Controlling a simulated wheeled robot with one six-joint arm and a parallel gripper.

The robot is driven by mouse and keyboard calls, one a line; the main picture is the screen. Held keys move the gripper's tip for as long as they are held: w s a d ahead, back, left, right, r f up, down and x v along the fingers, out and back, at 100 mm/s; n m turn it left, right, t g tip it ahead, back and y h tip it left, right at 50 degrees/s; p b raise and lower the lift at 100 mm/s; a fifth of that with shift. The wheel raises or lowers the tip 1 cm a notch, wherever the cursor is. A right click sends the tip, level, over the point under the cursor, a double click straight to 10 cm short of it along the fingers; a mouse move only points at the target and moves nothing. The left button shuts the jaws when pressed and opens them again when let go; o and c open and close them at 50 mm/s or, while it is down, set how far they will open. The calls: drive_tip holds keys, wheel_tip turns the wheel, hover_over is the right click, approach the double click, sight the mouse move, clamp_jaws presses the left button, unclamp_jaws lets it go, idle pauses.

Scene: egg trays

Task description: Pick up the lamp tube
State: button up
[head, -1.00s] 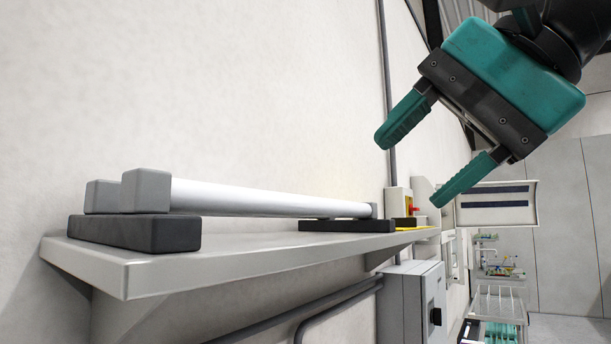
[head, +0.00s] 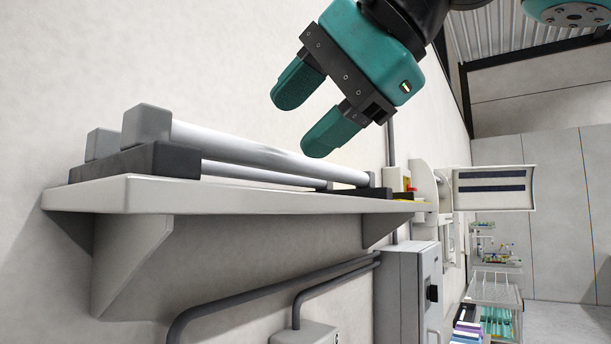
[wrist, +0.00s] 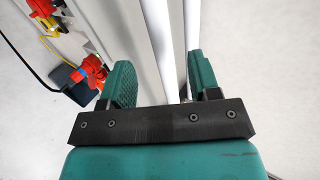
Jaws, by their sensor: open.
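Two white lamp tubes with grey square end caps lie side by side along the shelf. In the head view, the front tube (head: 250,152) looks higher, and the rear tube (head: 260,175) shows partly below it. Their ends are at black support blocks (head: 160,161). My gripper (head: 302,123) is open and empty above the tubes, fingers pointing down towards them. In the wrist view, one tube (wrist: 164,40) runs between the open fingers of my gripper (wrist: 162,78). The other tube (wrist: 192,25) runs close to the right finger. I cannot tell whether any finger touches a tube.
The pale shelf (head: 250,200) is fixed to the wall on brackets. A grey box (head: 408,285) and conduits are below it. A red and yellow switch (head: 408,188) is at the far end. Red connectors (wrist: 92,72) and cables show left in the wrist view.

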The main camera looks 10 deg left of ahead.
sight(270, 148)
drive_tip(key=x, duration=0.5)
drive_tip(key=shift+s+a, duration=0.1)
drive_tip(key=shift+a, duration=0.05)
drive_tip(key=c, duration=0.8)
